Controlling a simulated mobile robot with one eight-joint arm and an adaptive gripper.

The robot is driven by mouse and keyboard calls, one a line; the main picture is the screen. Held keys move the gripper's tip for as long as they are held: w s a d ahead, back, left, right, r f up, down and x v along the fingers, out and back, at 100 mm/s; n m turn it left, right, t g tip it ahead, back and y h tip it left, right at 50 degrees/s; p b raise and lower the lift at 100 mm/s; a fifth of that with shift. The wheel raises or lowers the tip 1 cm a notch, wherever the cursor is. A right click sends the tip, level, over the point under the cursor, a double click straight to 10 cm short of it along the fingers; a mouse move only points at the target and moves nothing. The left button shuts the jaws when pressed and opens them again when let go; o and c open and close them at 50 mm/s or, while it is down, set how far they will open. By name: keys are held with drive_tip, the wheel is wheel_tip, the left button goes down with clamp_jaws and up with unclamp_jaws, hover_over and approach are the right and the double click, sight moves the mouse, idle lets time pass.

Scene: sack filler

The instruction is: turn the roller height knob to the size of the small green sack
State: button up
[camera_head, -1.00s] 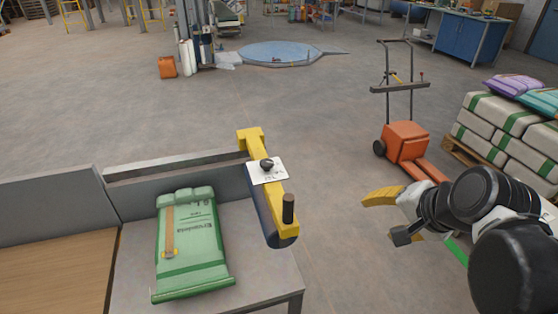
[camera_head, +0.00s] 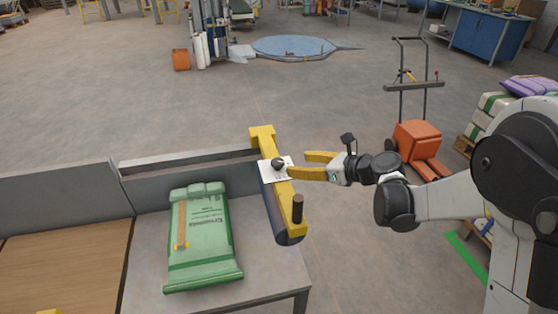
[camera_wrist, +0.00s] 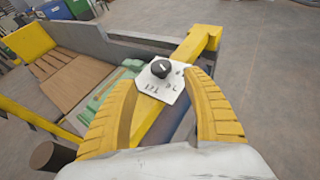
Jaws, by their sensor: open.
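The roller height knob (camera_head: 278,163) is a small black knob on a white dial plate (camera_head: 268,175), fixed on the yellow roller beam (camera_head: 284,190). In the wrist view the knob (camera_wrist: 161,68) has a pale pointer mark, and the plate (camera_wrist: 171,90) carries markings too small to read surely. My gripper (camera_head: 305,165) is open, its yellow fingers just right of the knob. In the wrist view the fingers (camera_wrist: 162,82) spread either side of the plate, with the knob between them and apart from both. The small green sack (camera_head: 203,240) lies flat on the grey table left of the beam.
A grey wall (camera_head: 140,177) runs behind the sack. An orange pallet jack (camera_head: 416,145) and stacked sacks (camera_head: 490,103) stand to the right. Floor right of the beam is open.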

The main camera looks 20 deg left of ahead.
sight(278, 161)
drive_tip(key=b+x, duration=0.3)
drive_tip(key=x, duration=0.6)
drive_tip(key=shift+w+a+f, duration=0.15)
drive_tip(key=shift+a, duration=0.05)
drive_tip(key=c, duration=1.1)
